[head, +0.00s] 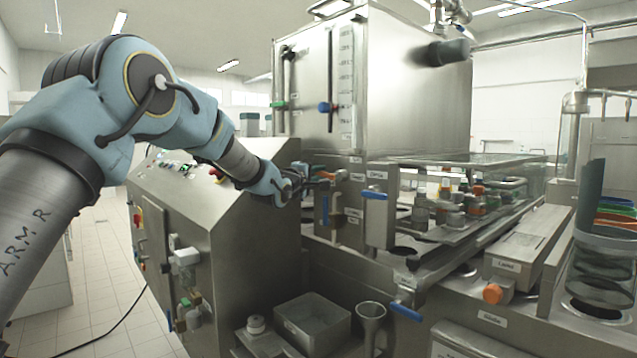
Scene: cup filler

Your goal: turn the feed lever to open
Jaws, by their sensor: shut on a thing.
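My gripper (310,183) is small in the head view, at the left edge of the machine's front below the steel hopper (418,90). It is shut on the feed lever, and the fingers and wrist mostly hide the part they hold. I cannot read the lever's angle from here. A blue vertical handle (325,209) hangs just below the fingers, and a blue horizontal handle (375,195) sits to the right on a labelled plate. The labels are too small to read surely.
A steel control cabinet (205,225) stands close under my arm. Blue and green knobs sit on the hopper front above. A steel bin (312,322), a funnel cup (371,320) and another blue handle (406,312) are below. Clear floor shows at the left, crossed by a cable.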

